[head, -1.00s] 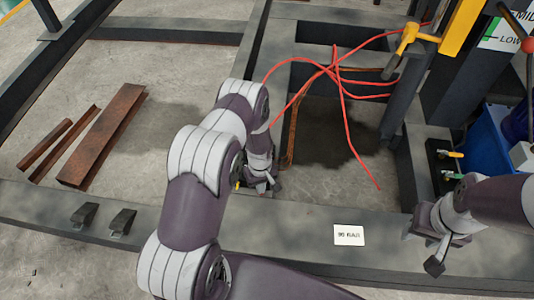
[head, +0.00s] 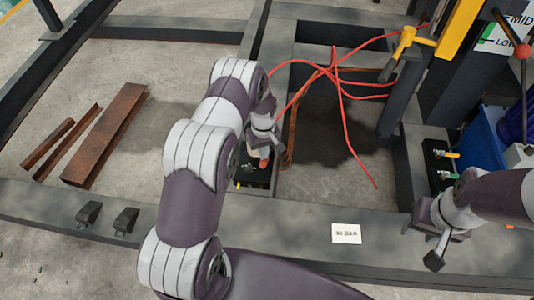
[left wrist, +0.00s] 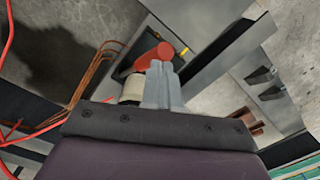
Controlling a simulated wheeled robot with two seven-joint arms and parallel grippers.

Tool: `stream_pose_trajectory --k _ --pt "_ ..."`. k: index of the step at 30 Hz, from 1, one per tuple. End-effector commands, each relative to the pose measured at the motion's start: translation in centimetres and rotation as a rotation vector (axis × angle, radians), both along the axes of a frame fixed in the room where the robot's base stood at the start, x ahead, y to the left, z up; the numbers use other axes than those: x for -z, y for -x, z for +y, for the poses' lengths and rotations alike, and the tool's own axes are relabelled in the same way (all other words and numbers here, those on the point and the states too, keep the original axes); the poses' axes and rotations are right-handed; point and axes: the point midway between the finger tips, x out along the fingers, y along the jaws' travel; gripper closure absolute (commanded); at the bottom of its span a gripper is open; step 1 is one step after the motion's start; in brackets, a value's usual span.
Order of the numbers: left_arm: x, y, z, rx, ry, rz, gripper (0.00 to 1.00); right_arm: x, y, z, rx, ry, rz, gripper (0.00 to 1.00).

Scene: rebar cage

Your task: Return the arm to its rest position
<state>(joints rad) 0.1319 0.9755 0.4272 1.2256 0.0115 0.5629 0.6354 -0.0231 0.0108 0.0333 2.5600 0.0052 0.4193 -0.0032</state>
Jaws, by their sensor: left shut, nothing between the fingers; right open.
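My left arm reaches in from the bottom of the head view, purple and white, bent at the elbow. My left gripper (head: 257,152) is small and partly covered by its own wrist there. In the left wrist view its grey fingers (left wrist: 161,84) are closed together with nothing between them. They are close to a red knob (left wrist: 153,56) on a dark box; the knob also shows in the head view (head: 264,163). Whether they touch it I cannot tell. My right gripper (head: 422,244) is open and empty over the frame's front beam at the right.
Red cables (head: 345,115) cross the frame opening right of my left wrist. Rusty steel pieces (head: 107,135) lie on the floor at left. Two black pedals (head: 107,216) sit on the front beam (head: 290,231). A yellow-armed post (head: 408,80) stands at right.

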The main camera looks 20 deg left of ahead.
Motion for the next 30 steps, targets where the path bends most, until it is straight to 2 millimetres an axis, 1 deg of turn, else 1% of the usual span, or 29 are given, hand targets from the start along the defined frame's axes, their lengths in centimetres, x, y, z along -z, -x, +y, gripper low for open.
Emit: stream_pose_trajectory --k 15,18,19,20,21,22,23,24,26,27,29,30 --pt "0.0 0.0 0.0 0.0 0.0 0.0 1.0 0.0 0.0 0.0 0.0 0.0 0.0 0.57" --pt "0.0 -0.1 0.0 0.053 0.002 -0.006 1.0 0.0 0.0 0.0 0.0 0.0 0.0 0.57" --pt "0.3 0.5 -0.1 0.093 0.005 0.004 1.0 0.0 0.0 0.0 0.0 0.0 0.0 0.57" --pt "0.7 1.7 -0.2 0.128 0.012 0.028 1.0 0.0 0.0 0.0 0.0 0.0 0.0 0.57" --pt "0.8 3.4 -0.4 0.181 0.022 0.058 1.0 0.0 0.0 0.0 0.0 0.0 0.0 0.57" --pt "0.1 4.5 -0.6 0.227 0.029 0.072 1.0 0.0 0.0 0.0 0.0 0.0 0.0 0.57" --pt "-1.1 5.6 -0.9 0.276 0.035 0.082 1.0 0.0 0.0 0.0 0.0 0.0 0.0 0.57" --pt "-3.1 6.9 -1.4 0.347 0.041 0.086 1.0 0.0 0.0 0.0 0.0 0.0 0.0 0.57" --pt "-6.3 9.0 -2.1 0.443 0.048 0.084 1.0 0.0 0.0 0.0 0.0 0.0 0.0 0.57" --pt "-8.4 10.3 -2.6 0.501 0.05 0.077 1.0 0.0 0.0 0.0 0.0 0.0 0.0 0.57" --pt "-11.4 12.4 -3.3 0.578 0.049 0.064 1.0 0.0 0.0 0.0 0.0 0.0 0.0 0.57" --pt "-13.2 13.8 -3.7 0.623 0.047 0.052 1.0 0.0 0.0 0.0 0.0 0.0 0.0 0.57"
